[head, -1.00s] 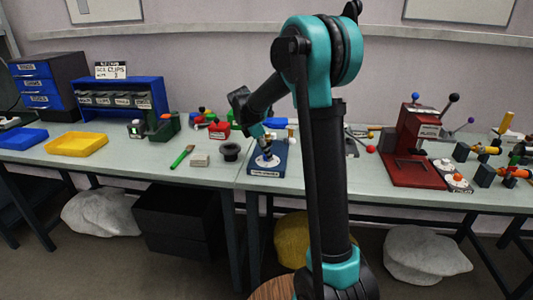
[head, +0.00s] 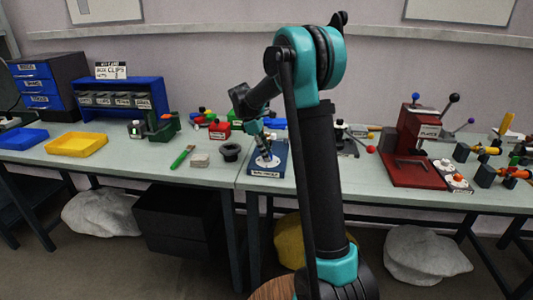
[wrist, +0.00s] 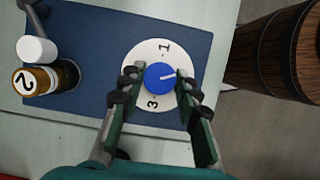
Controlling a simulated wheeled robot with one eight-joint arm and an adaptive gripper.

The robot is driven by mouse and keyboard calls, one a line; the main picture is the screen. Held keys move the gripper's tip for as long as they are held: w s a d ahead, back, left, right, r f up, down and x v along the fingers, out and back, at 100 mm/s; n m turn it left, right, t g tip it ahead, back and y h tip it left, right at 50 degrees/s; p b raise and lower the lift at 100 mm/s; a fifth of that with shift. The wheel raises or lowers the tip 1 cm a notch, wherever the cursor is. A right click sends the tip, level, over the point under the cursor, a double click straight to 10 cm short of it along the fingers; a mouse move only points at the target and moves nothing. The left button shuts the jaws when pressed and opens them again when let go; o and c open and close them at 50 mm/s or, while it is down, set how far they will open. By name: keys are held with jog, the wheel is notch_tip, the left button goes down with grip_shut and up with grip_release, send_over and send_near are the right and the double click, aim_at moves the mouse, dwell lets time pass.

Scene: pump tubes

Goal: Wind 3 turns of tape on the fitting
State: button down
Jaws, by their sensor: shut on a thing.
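A blue knob (wrist: 160,76) with a white pointer line sits on a white round dial (wrist: 148,48) marked with 1 and 3. The dial is on a dark blue base plate (wrist: 100,30), which also shows in the head view (head: 281,152) on the bench. My gripper (wrist: 158,84) is shut on the blue knob, with one finger at each side. A brown-gold cylinder (wrist: 40,82) marked 2 stands on the plate at left, with a white cylinder (wrist: 36,50) beside it. I cannot tell which part is the fitting or the tape.
A black round cup (head: 231,152), a grey block (head: 200,160) and a green-handled tool (head: 182,157) lie left of the plate. A red press (head: 415,160) stands to the right. Yellow (head: 77,146) and blue (head: 24,139) trays are far left.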

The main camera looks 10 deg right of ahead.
jog(key=m+g, duration=0.1)
jog(key=m, duration=0.2)
jog(key=shift+w+m, duration=0.1)
jog(key=shift+m, duration=0.2)
jog(key=c, duration=1.3)
grip_release()
jog(key=shift+y, duration=0.3)
jog(key=shift+c, duration=0.2)
jog(key=n+t, duration=0.1)
jog(key=n, duration=0.4)
jog(key=shift+n+t+h, duration=0.3)
jog(key=shift+t+h, duration=0.1)
jog(key=n, duration=0.1)
jog(key=n+t, duration=0.1)
jog(key=n, duration=0.2)
jog(key=shift+s+t, duration=0.25)
jog(key=shift+t, duration=0.05)
jog(key=n, duration=0.2)
jog(key=n+t, duration=0.1)
jog(key=n, duration=0.1)
jog(key=shift+s+n+t+y, duration=0.1)
jog(key=shift+n+t+y, duration=0.2)
jog(key=shift+d+n+t+y, duration=0.1)
jog(key=shift+n+t+y, duration=0.2)
jog(key=shift+n, duration=0.8)
jog(key=shift+n+t+y, duration=0.3)
jog(key=shift+n, duration=0.8)
